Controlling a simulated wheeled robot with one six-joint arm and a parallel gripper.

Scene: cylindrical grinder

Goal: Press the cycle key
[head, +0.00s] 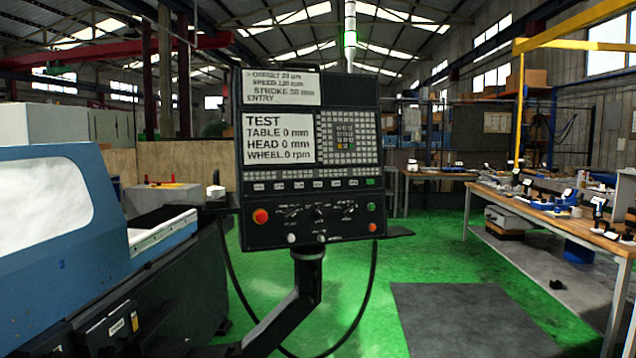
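The black control panel (308,158) of the grinder stands upright in the middle of the head view. Its upper screen shows OFFSET, SPEED, STROKE and ENTRY; the lower screen (279,139) reads TEST, TABLE 0 mm, HEAD 0 mm, WHEEL 0 rpm. A keypad (345,138) is right of the lower screen, with a row of pale keys below. A green button (370,209) sits above an orange-red one (373,227) at the lower right. A large red knob (261,216) is at the lower left. Labels are too small to tell which is the cycle key. My gripper is out of view.
The blue machine body (70,235) with a window fills the left. A black post (300,295) and hanging cable support the panel area. A long wooden bench (560,215) with parts stands right. Green floor and a dark mat (460,320) lie clear between.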

